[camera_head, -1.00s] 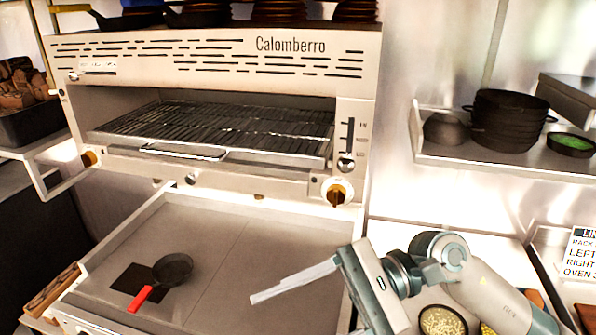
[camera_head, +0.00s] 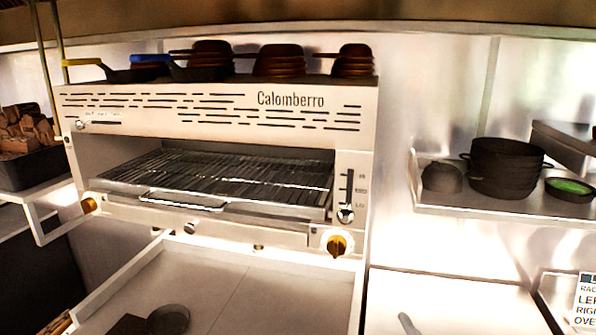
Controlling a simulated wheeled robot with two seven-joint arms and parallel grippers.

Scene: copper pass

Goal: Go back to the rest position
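Neither gripper can be made out clearly. A small grey piece (camera_head: 408,324) shows at the bottom edge, right of centre, and may be the tip of my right gripper; the rest of it is below the frame. My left gripper is out of view. A small dark pan (camera_head: 170,319) lies on the grey worktop (camera_head: 235,290) at the bottom left, partly cut off by the frame edge. It lies beside a dark square mat (camera_head: 128,325).
The Calomberro grill (camera_head: 215,215) stands over the worktop, with pans and stacked brown bowls (camera_head: 280,62) on top. A right-hand shelf (camera_head: 480,206) holds stacked black pots (camera_head: 505,170) and a dish of green food (camera_head: 570,188).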

